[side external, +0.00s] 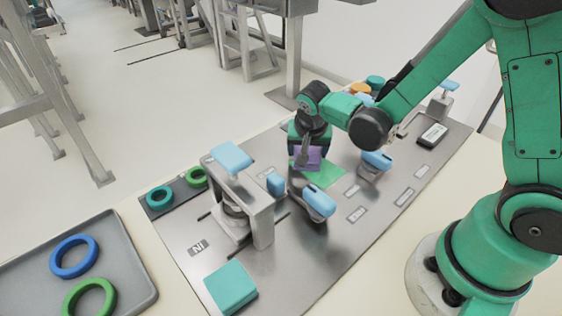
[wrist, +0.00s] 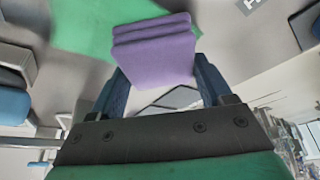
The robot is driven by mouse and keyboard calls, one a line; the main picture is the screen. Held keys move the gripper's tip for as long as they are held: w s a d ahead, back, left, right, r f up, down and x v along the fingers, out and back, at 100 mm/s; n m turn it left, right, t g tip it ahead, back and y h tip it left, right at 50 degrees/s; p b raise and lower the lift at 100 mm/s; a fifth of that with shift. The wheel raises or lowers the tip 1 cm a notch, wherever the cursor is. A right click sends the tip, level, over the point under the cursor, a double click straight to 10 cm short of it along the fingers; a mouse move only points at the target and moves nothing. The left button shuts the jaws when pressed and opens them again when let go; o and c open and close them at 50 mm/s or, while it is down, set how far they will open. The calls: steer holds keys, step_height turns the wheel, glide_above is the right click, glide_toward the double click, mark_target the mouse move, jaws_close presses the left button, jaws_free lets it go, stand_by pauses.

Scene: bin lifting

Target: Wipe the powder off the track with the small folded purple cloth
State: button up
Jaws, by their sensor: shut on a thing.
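The small folded purple cloth (side external: 313,153) is in my gripper (side external: 307,160), above or at the edge of a flat green patch (side external: 326,176) on the metal plate. In the wrist view the cloth (wrist: 160,58) shows as stacked folds between the two dark fingers of my gripper (wrist: 162,80), which is shut on it. The green patch (wrist: 85,22) lies beyond it. I cannot tell whether the cloth touches the surface. I cannot make out separate powder, or tell whether the green patch is the powder or which part is the track.
A metal frame with a light blue top (side external: 231,157) stands left of my gripper. Blue-handled pieces (side external: 319,201) (side external: 376,160) stand close by. A teal block (side external: 231,287) sits at the front. A grey tray (side external: 130,262) holds rings at the left. The plate's front right is mostly clear.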

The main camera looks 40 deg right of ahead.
mark_target(333, 175)
steer(key=shift+s, duration=3.6)
steer(key=shift+w, duration=4.95)
steer(key=shift+s, duration=5.05)
steer(key=shift+w, duration=5.15)
steer(key=shift+r, duration=4)
